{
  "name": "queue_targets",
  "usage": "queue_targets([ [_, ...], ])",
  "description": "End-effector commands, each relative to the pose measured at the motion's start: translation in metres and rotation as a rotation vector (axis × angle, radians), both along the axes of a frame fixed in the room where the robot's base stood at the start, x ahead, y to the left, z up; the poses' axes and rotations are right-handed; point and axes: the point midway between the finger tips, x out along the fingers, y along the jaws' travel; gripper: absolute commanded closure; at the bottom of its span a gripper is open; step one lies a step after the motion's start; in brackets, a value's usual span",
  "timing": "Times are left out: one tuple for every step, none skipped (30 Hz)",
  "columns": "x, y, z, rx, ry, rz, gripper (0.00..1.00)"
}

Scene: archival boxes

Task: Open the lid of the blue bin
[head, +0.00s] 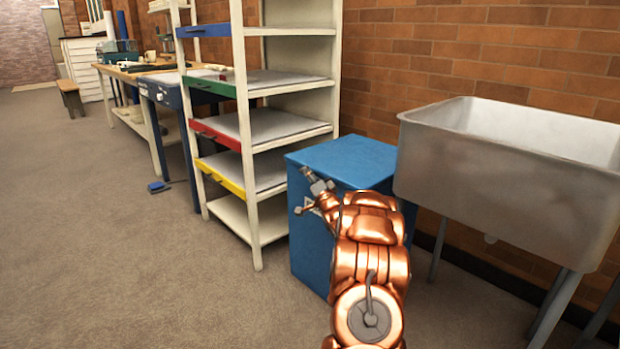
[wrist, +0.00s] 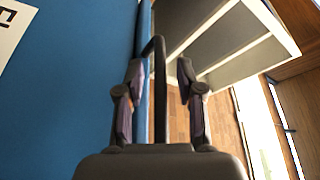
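The blue bin (head: 312,240) stands on the floor between the shelf rack and the sink. Its flat blue lid (head: 350,157) is down. My copper arm reaches up in front of it, hiding much of its front. My gripper (head: 308,186) is at the bin's upper front left, near the lid's edge. In the wrist view the bin's blue face (wrist: 70,90) fills the left, with part of a white label at the corner. My gripper's fingers (wrist: 158,95) are apart. A thin dark bar, perhaps a handle (wrist: 160,75), shows between them; I cannot tell whether they touch it.
A grey metal sink (head: 510,180) stands close on the bin's right. A white shelf rack (head: 262,130) with coloured drawer fronts stands close on its left. A brick wall (head: 400,60) is behind. The floor (head: 150,260) at the left front is clear.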

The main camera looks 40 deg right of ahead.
Motion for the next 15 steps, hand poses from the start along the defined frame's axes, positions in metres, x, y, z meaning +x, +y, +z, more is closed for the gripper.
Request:
queue_targets([
  [0.0, 0.0001, 0.0001, 0.0, 0.0, 0.0, 0.63],
  [-0.0001, 0.0, 0.0, 0.0, 0.0, 0.0, 0.63],
  [-0.0001, 0.0, 0.0, 0.0, 0.0, 0.0, 0.66],
  [-0.0001, 0.0001, 0.0001, 0.0, 0.0, 0.0, 0.69],
  [-0.0001, 0.0, 0.0001, 0.0, 0.0, 0.0, 0.72],
  [-0.0002, 0.0001, 0.0, 0.0, 0.0, 0.0, 0.76],
  [-0.0002, 0.0001, 0.0, 0.0, 0.0, 0.0, 0.79],
  [-0.0002, 0.0001, 0.0, 0.0, 0.0, 0.0, 0.82],
  [-0.0002, 0.0, 0.0, 0.0, 0.0, 0.0, 0.87],
  [-0.0002, 0.0, 0.0, 0.0, 0.0, 0.0, 0.9],
  [-0.0002, 0.0, 0.0, 0.0, 0.0, 0.0, 0.93],
  [-0.0002, 0.0, 0.0, 0.0, 0.0, 0.0, 0.97],
  [-0.0002, 0.0, 0.0, -0.001, 0.0, 0.0, 1.0],
  [-0.0004, -0.0001, 0.0, 0.0, 0.0, 0.0, 1.0],
  [-0.0003, -0.0001, -0.0002, 0.0, 0.001, -0.001, 1.0],
])
